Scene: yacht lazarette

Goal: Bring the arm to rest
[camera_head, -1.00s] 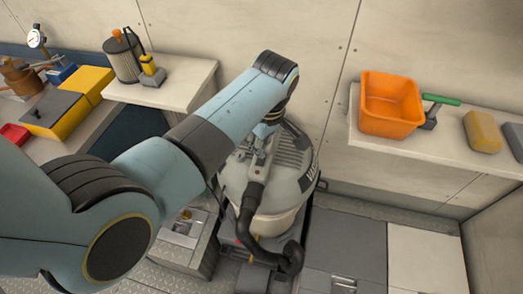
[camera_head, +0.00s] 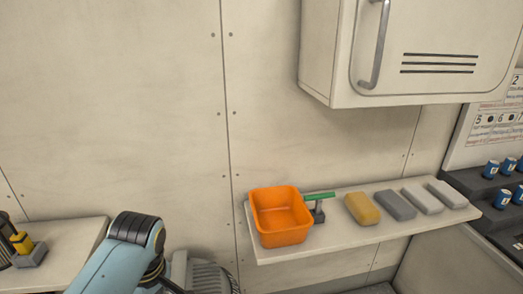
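My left arm (camera_head: 118,262) comes in at the bottom left, and only its blue link and dark-capped bend show. Its gripper is not visible in this view. The arm's bend stands in front of a grey and white vacuum machine (camera_head: 212,277), whose top just shows at the bottom edge. My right arm and gripper are not in view.
A wall shelf (camera_head: 300,248) holds an orange bin (camera_head: 281,216), a green-handled tool (camera_head: 318,204), a yellow sponge (camera_head: 362,208) and several grey blocks (camera_head: 395,204). A white cabinet (camera_head: 425,45) hangs above. The wall between is bare.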

